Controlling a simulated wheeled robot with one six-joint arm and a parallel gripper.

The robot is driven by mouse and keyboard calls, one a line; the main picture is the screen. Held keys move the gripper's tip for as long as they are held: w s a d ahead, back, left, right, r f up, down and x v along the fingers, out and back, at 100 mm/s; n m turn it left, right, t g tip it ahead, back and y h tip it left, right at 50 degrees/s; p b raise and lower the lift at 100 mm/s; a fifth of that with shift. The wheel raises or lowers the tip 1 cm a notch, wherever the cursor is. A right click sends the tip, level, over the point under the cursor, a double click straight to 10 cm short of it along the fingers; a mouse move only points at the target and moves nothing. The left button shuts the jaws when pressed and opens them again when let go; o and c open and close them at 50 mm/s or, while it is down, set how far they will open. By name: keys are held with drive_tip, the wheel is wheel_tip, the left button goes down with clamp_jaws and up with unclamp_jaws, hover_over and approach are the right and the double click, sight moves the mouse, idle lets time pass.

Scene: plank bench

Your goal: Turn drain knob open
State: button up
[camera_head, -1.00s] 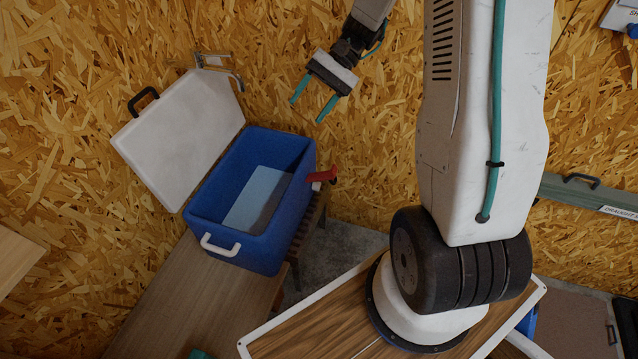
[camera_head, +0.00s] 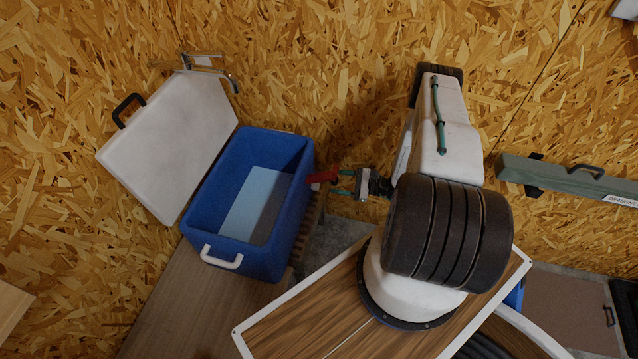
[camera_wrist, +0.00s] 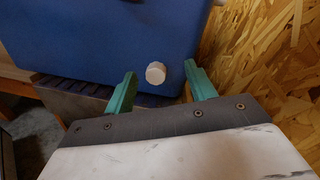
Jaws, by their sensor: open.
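A blue cooler box (camera_head: 205,208) stands on the bench with its white lid (camera_head: 165,150) swung open. A red drain knob (camera_head: 322,176) sticks out from its right side. My gripper (camera_head: 338,182) is open beside that side, with its teal fingers pointing at the knob. In the wrist view a round white drain fitting (camera_wrist: 156,73) on the blue wall shows between the open fingertips of my gripper (camera_wrist: 158,78). The red part does not show in the wrist view. I cannot tell whether the fingers touch the knob.
The cooler sits on a wooden bench (camera_head: 165,310) near the chipboard wall (camera_head: 330,70). A metal bracket (camera_head: 208,68) is behind the lid. A slatted ledge (camera_wrist: 75,95) lies below the fitting. A long green case (camera_head: 570,178) is at the right.

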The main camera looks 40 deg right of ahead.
sight(315, 186)
drive_tip(key=shift+m+t+h, duration=0.7)
drive_tip(key=shift+m, duration=0.1)
drive_tip(key=shift+w+a+f, duration=0.95)
drive_tip(key=shift+w+a, duration=0.25)
drive_tip(key=shift+a, duration=0.05)
drive_tip(key=shift+w+a+f, duration=0.95)
drive_tip(key=shift+w+a, duration=0.2)
drive_tip(key=shift+a, duration=0.05)
drive_tip(key=c, duration=1)
